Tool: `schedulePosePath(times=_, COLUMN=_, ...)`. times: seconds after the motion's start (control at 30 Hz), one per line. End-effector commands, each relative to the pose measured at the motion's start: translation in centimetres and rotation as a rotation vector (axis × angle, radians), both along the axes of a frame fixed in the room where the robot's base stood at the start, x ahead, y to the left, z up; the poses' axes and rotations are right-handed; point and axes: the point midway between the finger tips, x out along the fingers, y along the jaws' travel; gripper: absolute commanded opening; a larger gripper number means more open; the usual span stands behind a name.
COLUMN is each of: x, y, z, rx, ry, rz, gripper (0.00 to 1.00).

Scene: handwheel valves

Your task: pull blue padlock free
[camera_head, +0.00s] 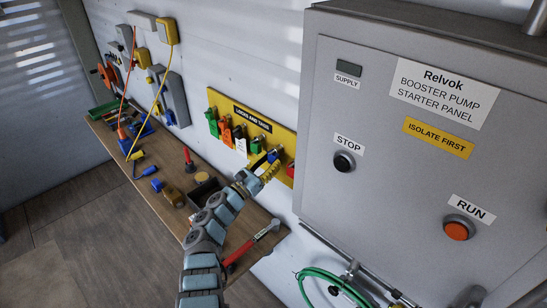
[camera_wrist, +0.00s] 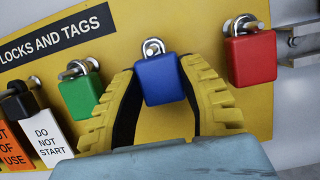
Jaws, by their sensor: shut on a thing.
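The blue padlock (camera_wrist: 160,79) is in the middle of the wrist view, its silver shackle (camera_wrist: 153,47) up at the yellow locks-and-tags board (camera_wrist: 135,20). My gripper (camera_wrist: 160,85) has its yellow ribbed fingers shut on the left and right sides of the padlock body. In the head view my gripper (camera_head: 268,170) is at the board's lower right, and the blue padlock (camera_head: 273,156) shows partly beyond the fingers.
A green padlock (camera_wrist: 80,95) hangs close left of my fingers and a red padlock (camera_wrist: 251,58) close right. The grey starter panel (camera_head: 400,150) stands right of the board.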

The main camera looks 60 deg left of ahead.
Motion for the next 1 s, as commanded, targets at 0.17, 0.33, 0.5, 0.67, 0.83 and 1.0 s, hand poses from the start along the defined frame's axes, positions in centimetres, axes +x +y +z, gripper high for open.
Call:
schedulePosePath(times=0.17, x=0.06, y=-0.03, z=0.00, rx=0.000, ry=0.000, rz=-0.001, gripper=0.03)
schedulePosePath(times=0.33, x=-0.03, y=-0.06, z=-0.03, rx=0.000, ry=0.001, rz=0.000, gripper=0.03)
schedulePosePath(times=0.5, x=-0.27, y=-0.11, z=-0.03, rx=-0.001, ry=0.000, rz=0.000, gripper=0.03)
schedulePosePath(times=0.67, x=-0.43, y=-0.12, z=-0.04, rx=-0.002, ry=-0.001, rz=-0.001, gripper=0.03)
schedulePosePath(times=0.83, x=-0.44, y=-0.11, z=-0.02, rx=-0.001, ry=-0.001, rz=0.001, gripper=0.67)
schedulePosePath(times=1.0, x=-0.45, y=-0.10, z=-0.03, rx=-0.001, ry=-0.001, rz=0.001, gripper=0.67)
